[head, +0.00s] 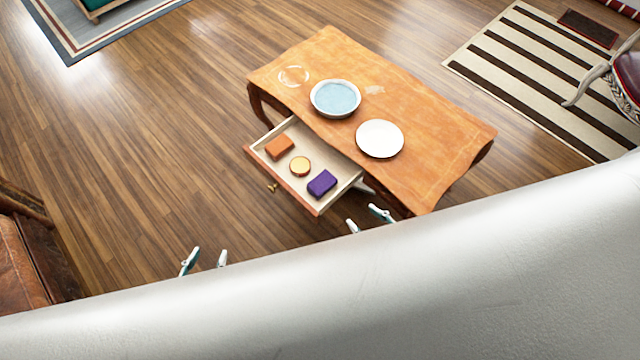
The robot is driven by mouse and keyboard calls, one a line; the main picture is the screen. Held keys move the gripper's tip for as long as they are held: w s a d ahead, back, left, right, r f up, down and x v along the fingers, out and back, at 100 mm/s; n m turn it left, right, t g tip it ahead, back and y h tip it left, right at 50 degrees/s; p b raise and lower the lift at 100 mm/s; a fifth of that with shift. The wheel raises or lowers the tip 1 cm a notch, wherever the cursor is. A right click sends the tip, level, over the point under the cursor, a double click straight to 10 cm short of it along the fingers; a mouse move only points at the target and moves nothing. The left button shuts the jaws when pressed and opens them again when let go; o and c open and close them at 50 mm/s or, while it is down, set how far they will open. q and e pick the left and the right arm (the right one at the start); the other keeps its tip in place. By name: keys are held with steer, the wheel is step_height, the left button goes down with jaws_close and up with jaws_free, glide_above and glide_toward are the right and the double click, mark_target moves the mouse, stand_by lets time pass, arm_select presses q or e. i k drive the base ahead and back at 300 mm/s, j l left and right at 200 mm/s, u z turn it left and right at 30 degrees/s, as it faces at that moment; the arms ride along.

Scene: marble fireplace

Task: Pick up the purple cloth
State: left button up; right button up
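The purple cloth (322,183) is a small folded block lying in the open drawer (340,196) of the wooden table, at the drawer's right end in the head view. My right gripper (366,219) shows only its fingertips, parted and empty, below and to the right of the purple cloth and apart from it. My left gripper (206,259) also shows only its fingertips, parted and empty, further to the left and below the drawer. The rest of both grippers is hidden behind a large pale surface.
An orange block (279,147) and a round yellow item (300,166) share the drawer. The wooden table (440,150) bears a bowl of bluish contents (335,97), a white plate (380,138) and a clear glass item (293,76). Bare floor lies left of the drawer.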

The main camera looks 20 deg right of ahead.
mark_target(321, 184)
steer(key=j+z, duration=0.15)
steer(key=z, duration=0.3)
steer(key=j+z, duration=0.2)
steer(key=z, duration=0.25)
steer(key=j+z, duration=0.15)
steer(key=z, duration=0.3)
